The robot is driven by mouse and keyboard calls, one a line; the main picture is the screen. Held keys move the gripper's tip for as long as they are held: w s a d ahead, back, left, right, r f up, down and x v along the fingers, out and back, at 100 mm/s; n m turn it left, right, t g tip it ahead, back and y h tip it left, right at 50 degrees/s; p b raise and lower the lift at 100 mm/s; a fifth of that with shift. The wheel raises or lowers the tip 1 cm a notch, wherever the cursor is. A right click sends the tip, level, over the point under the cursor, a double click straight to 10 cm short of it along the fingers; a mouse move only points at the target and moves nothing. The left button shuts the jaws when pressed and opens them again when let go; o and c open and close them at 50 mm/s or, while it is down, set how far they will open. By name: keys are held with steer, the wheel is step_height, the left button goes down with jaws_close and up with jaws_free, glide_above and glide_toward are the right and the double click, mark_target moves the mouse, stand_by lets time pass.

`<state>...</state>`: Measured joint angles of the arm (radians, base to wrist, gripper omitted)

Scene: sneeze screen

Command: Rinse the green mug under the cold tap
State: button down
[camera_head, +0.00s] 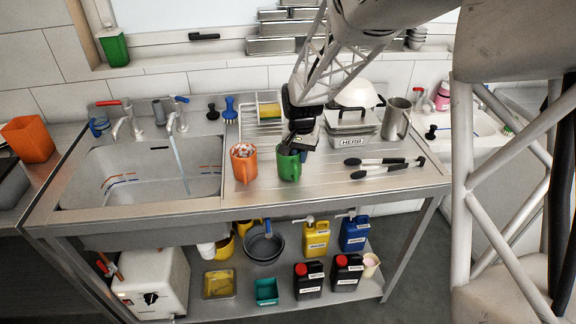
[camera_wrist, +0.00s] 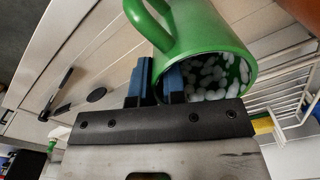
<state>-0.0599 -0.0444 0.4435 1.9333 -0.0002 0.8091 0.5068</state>
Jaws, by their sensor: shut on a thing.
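The green mug (camera_head: 289,168) stands upright on the drainboard right of the sink, or just above it; I cannot tell which. My gripper (camera_head: 291,146) comes down from above and is shut on the mug's rim. In the wrist view, the blue-padded fingertips (camera_wrist: 157,84) pinch the wall of the mug (camera_wrist: 215,32) near its handle, and white pellets show inside. The blue-handled tap (camera_head: 176,116) runs a thin stream of water (camera_head: 180,163) into the sink basin (camera_head: 135,178). A red-handled tap (camera_head: 127,121) stands to its left.
An orange mug (camera_head: 243,166) with pale pieces inside stands close left of the green mug. A wire rack (camera_head: 262,122) and a HERB container (camera_head: 350,138) stand behind. Tongs (camera_head: 385,168) lie to the right. The front strip of the drainboard (camera_head: 300,198) is clear.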

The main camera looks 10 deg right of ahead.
steer(key=shift+r, duration=1.75)
steer(key=shift+r, duration=0.1)
step_height(320, 180, up, 7)
stand_by(0.6)
steer(key=shift+a, duration=0.15)
stand_by(1.5)
steer(key=w+a+f+t, duration=0.1)
steer(key=w+a, duration=0.1)
steer(key=a, duration=1.8)
steer(key=a+f, duration=0.3)
steer(key=f, duration=0.5)
steer(key=a+f+t+y, duration=0.1)
steer(key=a+f, duration=0.3)
steer(key=f, duration=0.4)
steer(key=shift+s+a+f, duration=0.2)
steer(key=shift+s+a, duration=0.05)
steer(key=shift+s, duration=0.15)
steer(key=shift+w+a, duration=0.1)
steer(key=shift+w, duration=0.1)
